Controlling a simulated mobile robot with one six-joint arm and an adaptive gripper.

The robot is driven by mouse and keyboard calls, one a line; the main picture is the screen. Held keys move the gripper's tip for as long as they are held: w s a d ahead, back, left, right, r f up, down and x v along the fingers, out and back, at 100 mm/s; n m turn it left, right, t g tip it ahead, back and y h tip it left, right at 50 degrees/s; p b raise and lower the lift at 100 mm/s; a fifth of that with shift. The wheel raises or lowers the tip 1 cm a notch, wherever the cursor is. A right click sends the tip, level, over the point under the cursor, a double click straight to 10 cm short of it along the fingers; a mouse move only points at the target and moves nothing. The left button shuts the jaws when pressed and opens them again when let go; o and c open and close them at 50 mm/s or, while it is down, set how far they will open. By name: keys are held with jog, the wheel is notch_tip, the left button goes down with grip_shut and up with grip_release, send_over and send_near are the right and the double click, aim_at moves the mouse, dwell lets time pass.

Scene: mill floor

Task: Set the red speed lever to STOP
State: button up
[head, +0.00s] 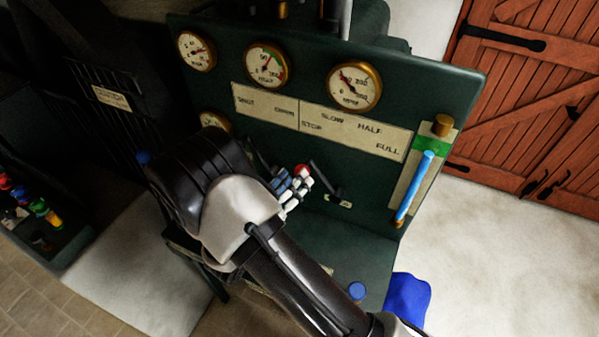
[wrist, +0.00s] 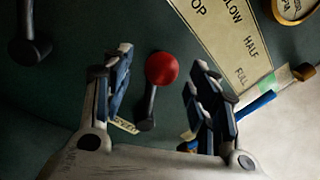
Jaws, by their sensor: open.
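The speed lever has a red ball knob (wrist: 161,68) on a dark arm (wrist: 148,108), pivoting by a small pale plate on the dark green panel. In the head view, the knob (head: 302,169) shows just beyond my fingers, below the STOP and SLOW end of the label strip (head: 357,132). My gripper (head: 293,188) is open in front of the lever. In the wrist view, the knob appears between the two separated fingers. Neither finger is clearly touching it. STOP, SLOW, HALF and FULL are printed in a row on the strip. My arm hides part of the lower panel.
Another dark lever (wrist: 30,48) is at the left in the wrist view. A blue sight tube (head: 415,188) runs down the panel's right edge. Several brass gauges, one of them (head: 354,86), sit above the strip. A blue cloth (head: 408,298) hangs at lower right.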

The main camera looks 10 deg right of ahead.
jog(key=v, duration=0.8)
jog(key=s+d+r+m+g+b, duration=0.1)
jog(key=s+d+r+m+g, duration=0.4)
jog(key=d+m+g, duration=0.25)
jog(key=s+d+r+m+g+b, duration=0.1)
jog(key=s+d+r+m+g, duration=0.4)
jog(key=d+m, duration=0.4)
jog(key=s+a+r+m+t+y+b, duration=0.1)
jog(key=s+r+m+y, duration=0.1)
jog(key=s+m+y, duration=0.3)
jog(key=s+a+r+m+t+y+b, duration=0.1)
jog(key=s+m+y, duration=0.4)
jog(key=m, duration=0.8)
jog(key=a+r+t+y, duration=0.1)
jog(key=y, duration=0.1)
jog(key=shift+s+a+r+y, duration=0.3)
jog(key=shift+s, duration=0.05)
